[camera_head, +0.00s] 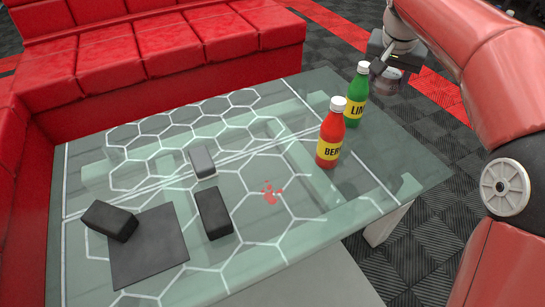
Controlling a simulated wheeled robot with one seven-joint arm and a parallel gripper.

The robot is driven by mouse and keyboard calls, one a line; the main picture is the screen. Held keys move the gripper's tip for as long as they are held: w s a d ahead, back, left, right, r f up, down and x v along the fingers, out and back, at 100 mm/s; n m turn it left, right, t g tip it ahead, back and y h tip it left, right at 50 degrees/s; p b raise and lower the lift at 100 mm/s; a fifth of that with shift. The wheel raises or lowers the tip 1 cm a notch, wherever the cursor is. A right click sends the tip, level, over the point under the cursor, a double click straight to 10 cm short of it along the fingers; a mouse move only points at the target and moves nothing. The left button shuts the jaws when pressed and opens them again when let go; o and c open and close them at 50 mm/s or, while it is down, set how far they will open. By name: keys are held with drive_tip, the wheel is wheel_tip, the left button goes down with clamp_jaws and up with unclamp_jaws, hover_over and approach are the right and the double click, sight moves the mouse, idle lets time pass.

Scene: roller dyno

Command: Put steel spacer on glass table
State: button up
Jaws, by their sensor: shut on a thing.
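My gripper (379,68) is at the upper right, over the far right part of the glass table (390,185), close behind the green bottle's cap. It is shut on a small shiny grey-brown piece (388,86), which looks like the steel spacer. Part of the piece is hidden by the fingers and the bottle, and its underside is hard to see. I cannot tell whether it touches the table. The glass table has a white hexagon pattern and its top fills the middle of the view.
A green bottle (356,97) and a red bottle (331,135) stand on the right side of the table. A grey block (203,162), two black blocks (214,213) (110,221), a dark square mat (150,250) and red splashes lie leftward. A red sofa (170,55) borders the back.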

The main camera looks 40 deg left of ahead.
drive_tip(key=shift+s+a+r, duration=0.1)
drive_tip(key=shift+a+r, duration=0.05)
wheel_tip(320, 180, down, 20)
drive_tip(key=b, duration=0.4)
drive_tip(key=shift+b, duration=0.35)
drive_tip(key=shift+f, duration=0.2)
drive_tip(key=o, duration=1.2)
drive_tip(key=shift+r, duration=0.15)
